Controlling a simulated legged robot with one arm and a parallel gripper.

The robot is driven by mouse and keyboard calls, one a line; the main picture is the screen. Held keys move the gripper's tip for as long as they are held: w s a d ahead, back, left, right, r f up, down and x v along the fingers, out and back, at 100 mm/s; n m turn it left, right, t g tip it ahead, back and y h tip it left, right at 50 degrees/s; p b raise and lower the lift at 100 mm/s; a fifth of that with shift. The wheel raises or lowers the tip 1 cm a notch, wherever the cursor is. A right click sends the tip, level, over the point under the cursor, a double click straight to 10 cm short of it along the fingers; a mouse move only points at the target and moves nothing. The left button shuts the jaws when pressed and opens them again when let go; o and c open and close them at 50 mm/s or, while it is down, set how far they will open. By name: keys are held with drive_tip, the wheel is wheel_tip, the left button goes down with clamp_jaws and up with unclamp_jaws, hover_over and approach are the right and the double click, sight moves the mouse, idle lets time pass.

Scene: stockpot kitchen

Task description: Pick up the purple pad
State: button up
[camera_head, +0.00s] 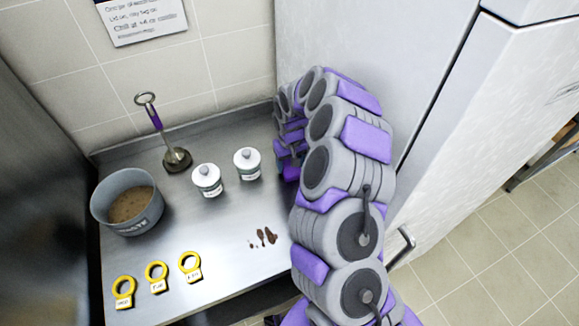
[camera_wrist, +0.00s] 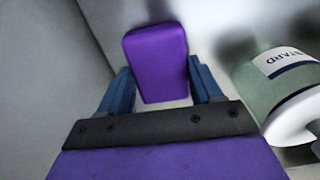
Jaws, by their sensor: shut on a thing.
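The purple pad (camera_wrist: 157,55) is a small block with rounded edges in the middle of the wrist view. My gripper (camera_wrist: 160,70) has its two blue fingers at the pad's left and right sides and is shut on it. In the head view my arm covers most of the gripper, beside the tall white cabinet. A bit of purple shows low there, but I cannot tell whether it is the pad or part of my gripper. Whether the pad still touches the counter is not clear.
A labelled jar (camera_wrist: 285,85) stands close right of my gripper in the wrist view. The white cabinet (camera_head: 400,60) bounds the right.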

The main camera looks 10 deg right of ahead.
drive_tip(key=shift+d+r, duration=0.3)
drive_tip(key=shift+r, duration=0.15)
wheel_tip(320, 180, up, 9)
drive_tip(key=p, duration=0.1)
drive_tip(key=shift+p, duration=0.4)
